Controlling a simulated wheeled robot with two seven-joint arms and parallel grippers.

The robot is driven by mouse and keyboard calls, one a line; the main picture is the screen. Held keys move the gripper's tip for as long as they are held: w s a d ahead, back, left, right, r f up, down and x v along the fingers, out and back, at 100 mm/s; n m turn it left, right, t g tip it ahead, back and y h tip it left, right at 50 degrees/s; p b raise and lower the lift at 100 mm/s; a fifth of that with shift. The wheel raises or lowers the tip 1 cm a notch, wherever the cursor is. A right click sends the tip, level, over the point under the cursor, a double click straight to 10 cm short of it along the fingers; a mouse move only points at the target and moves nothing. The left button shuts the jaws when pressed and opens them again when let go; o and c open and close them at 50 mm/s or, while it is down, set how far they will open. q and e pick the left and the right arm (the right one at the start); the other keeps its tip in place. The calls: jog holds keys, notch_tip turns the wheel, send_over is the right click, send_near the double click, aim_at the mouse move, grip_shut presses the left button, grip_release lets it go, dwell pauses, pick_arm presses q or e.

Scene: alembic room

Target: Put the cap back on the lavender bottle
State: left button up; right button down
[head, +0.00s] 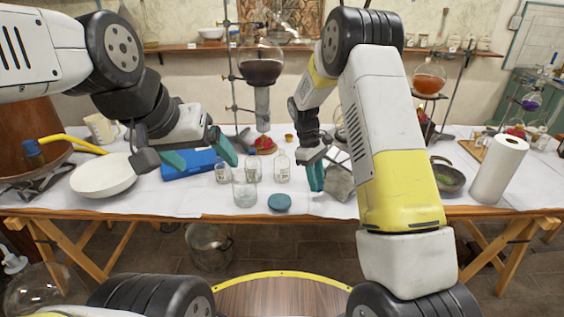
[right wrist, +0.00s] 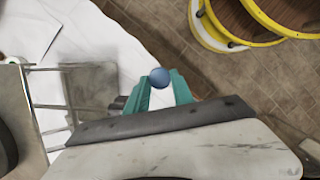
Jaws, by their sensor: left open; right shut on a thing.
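Several small clear glass bottles stand upright mid-table, including a left one (head: 222,172) and a labelled right one (head: 282,170); I cannot read which is lavender. A clear glass jar (head: 245,191) stands in front. My right gripper (head: 316,176) is right of the bottles, apart from them. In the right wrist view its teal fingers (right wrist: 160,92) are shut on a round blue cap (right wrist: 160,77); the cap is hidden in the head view. My left gripper (head: 198,158) is open and empty, left of the bottles, over a blue box.
The blue box (head: 188,166) and a white bowl (head: 104,176) are at left. A flat teal disc (head: 279,202) lies near the front edge. A dark pan (head: 449,179) and paper roll (head: 499,168) are at right.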

pick_arm(q)
jog(key=w+d+f+m+t, duration=0.1)
jog(key=w+d+f+t, duration=0.15)
jog(key=w, duration=1.15)
jog(key=w+d+f+t, duration=0.1)
jog(key=w+d+f, duration=0.25)
jog(key=w, duration=0.95)
jog(key=w+d+f+t, duration=0.2)
jog(key=w+d+f, duration=0.1)
jog(key=w+f, duration=0.4)
jog(key=w+d+f+t, duration=0.1)
jog(key=w+d+f, duration=0.3)
jog(key=w+f, duration=0.3)
notch_tip(320, 180, down, 3)
jog(key=shift+r+m+t, duration=0.1)
jog(key=shift+m+t, duration=0.2)
jog(key=shift+t, duration=0.05)
pick_arm(e)
jog(key=w+a+r+n+t+y, duration=0.1)
jog(key=w+a+r+n, duration=0.3)
jog(key=w+n, duration=0.5)
jog(key=w+a+r+n+t, duration=0.4)
jog(key=w+a+n, duration=0.3)
jog(key=w+n, duration=0.3)
jog(key=r+n, duration=0.1)
jog(key=n, duration=0.3)
jog(key=shift+a+r+y, duration=0.15)
jog(key=shift+r+y, duration=0.05)
jog(key=shift+y, duration=0.2)
jog(key=shift+w, duration=0.1)
